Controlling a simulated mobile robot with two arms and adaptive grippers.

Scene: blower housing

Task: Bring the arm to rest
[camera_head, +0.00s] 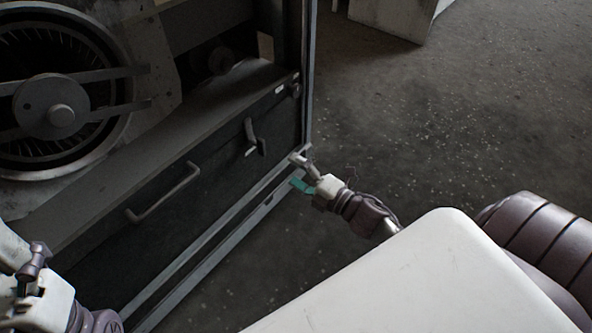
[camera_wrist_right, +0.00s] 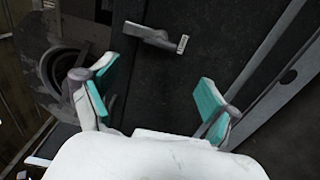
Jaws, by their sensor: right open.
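My right gripper (camera_head: 303,172) is near the right end of the dark lower panel (camera_head: 190,215) of the blower housing, in front of its frame edge. In the right wrist view the right gripper (camera_wrist_right: 152,97) has its two teal-padded fingers wide apart, with nothing between them. A small handle (camera_wrist_right: 158,40) on the dark panel lies beyond the fingers, apart from them. That handle also shows in the head view (camera_head: 251,132). Part of my left arm shows at the lower left of the head view; its fingertips cannot be made out.
The round blower fan (camera_head: 60,112) sits in the housing at the upper left. A longer bar handle (camera_head: 163,194) is on the panel. A pale cabinet (camera_head: 395,16) stands at the top. The speckled dark floor (camera_head: 460,120) to the right is clear.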

